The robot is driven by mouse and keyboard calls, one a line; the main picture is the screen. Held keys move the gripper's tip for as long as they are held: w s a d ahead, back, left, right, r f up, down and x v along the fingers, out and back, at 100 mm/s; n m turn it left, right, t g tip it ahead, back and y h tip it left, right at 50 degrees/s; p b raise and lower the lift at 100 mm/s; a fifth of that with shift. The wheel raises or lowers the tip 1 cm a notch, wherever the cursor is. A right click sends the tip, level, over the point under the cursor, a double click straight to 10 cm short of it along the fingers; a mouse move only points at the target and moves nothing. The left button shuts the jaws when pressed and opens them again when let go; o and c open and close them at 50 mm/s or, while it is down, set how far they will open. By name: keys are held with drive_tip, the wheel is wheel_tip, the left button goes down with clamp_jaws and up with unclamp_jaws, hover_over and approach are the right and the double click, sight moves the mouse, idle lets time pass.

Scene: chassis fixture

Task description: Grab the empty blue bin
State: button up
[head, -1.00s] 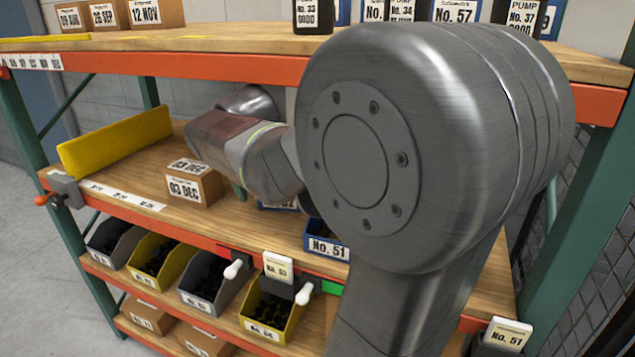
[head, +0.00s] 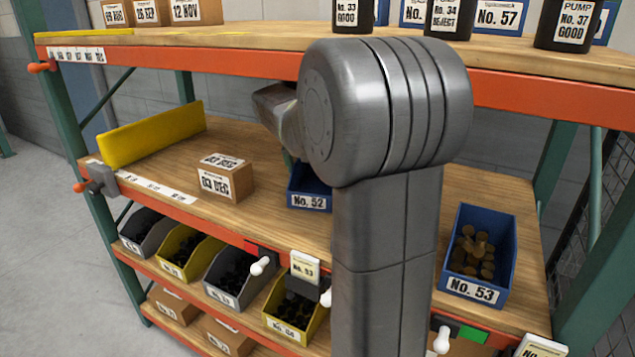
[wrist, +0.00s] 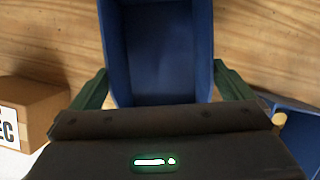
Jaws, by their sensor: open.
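An empty blue bin (wrist: 158,50) fills the upper middle of the wrist view, its bare inside facing me. My gripper (wrist: 160,75) is open, with one dark green finger at each side of this bin. I cannot tell whether the fingers touch its walls. In the head view it appears to be the blue bin labelled No. 52 (head: 310,198), on the middle shelf and partly hidden by my arm. My gripper is mostly hidden there behind the arm.
A cardboard box (head: 226,178) stands left of the bin. Another blue bin (wrist: 296,130) with something brown in it is close on the right. Bin No. 53 (head: 478,285) holds brown parts. The upper shelf (head: 240,70) hangs overhead. A yellow panel (head: 150,135) stands at the left.

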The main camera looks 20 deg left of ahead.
drive_tip(key=shift+w+f, duration=0.25)
drive_tip(key=shift+w, duration=0.15)
drive_tip(key=b+x, duration=0.1)
drive_tip(key=x, duration=0.3)
drive_tip(key=shift+w+f, duration=0.1)
drive_tip(key=shift+f, duration=0.2)
drive_tip(key=c, duration=0.7)
drive_tip(key=shift+c, duration=0.2)
drive_tip(key=shift+r, duration=0.15)
